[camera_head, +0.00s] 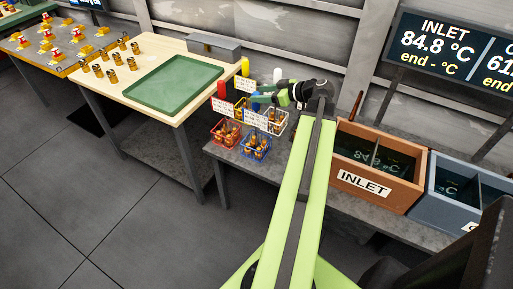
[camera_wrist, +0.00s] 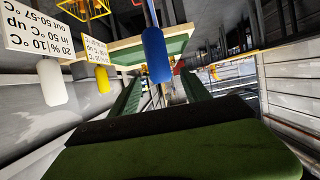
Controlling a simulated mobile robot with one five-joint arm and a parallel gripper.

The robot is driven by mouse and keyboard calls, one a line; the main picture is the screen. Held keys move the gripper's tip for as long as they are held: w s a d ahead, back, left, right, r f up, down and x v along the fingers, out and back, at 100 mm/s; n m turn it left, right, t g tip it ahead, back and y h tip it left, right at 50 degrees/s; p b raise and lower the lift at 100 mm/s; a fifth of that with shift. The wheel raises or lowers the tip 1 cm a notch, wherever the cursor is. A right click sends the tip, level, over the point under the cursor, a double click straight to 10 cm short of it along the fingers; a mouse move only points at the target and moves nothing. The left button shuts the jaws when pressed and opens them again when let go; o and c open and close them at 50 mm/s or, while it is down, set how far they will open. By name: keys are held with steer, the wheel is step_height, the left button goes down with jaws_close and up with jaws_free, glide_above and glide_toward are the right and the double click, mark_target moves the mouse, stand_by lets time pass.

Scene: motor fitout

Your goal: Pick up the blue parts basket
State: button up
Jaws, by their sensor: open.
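The blue parts basket (camera_head: 256,147) stands at the front of the low grey bench in the head view, with brown parts in it. Its upright blue handle grip shows large in the wrist view (camera_wrist: 156,55), between the lines of my two fingers; I cannot tell how deep it sits between them. My gripper (camera_head: 264,97) is over the baskets, pointing left, its green fingers spread apart in the wrist view (camera_wrist: 160,92). The basket body is not clearly seen in the wrist view.
A red basket (camera_head: 225,133) is left of the blue one, a white basket (camera_head: 276,123) to the right and a yellow basket (camera_head: 241,104) behind. White cards stand among them. The brown INLET crate (camera_head: 402,192) is farther right. A wooden table with a green tray (camera_head: 173,84) is left.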

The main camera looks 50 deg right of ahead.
steer(key=b+x, duration=0.2)
steer(key=x, duration=0.3)
steer(key=shift+w+a+f, duration=0.2)
steer(key=shift+w, duration=0.05)
jaws_close()
stand_by(1.3)
